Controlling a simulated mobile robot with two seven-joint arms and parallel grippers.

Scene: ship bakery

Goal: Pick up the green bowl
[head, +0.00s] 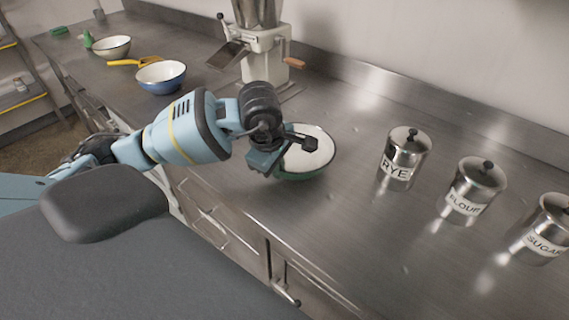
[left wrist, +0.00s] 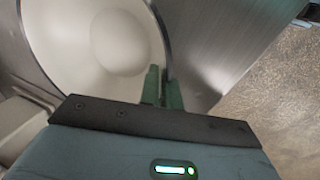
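The green bowl (head: 318,172) has a white inside and a green outside. It is on the steel counter near the front edge, below the grain mill. My left gripper (head: 296,143) is at its left side and covers part of it. In the left wrist view, the bowl's white inside (left wrist: 75,45) fills the upper left. The two fingers of my left gripper (left wrist: 162,88) are close together with the bowl's rim between them, shut on its wall. I cannot tell whether the bowl's base touches the counter. My right gripper is not in view.
A blue bowl (head: 162,84), a yellow-handled tool (head: 133,62) and another white-lined bowl (head: 111,52) stand at the back left. A grain mill (head: 263,45) is behind my gripper. Canisters marked RYE (head: 403,165), FLOUR (head: 470,196) and SUGAR (head: 543,237) stand to the right.

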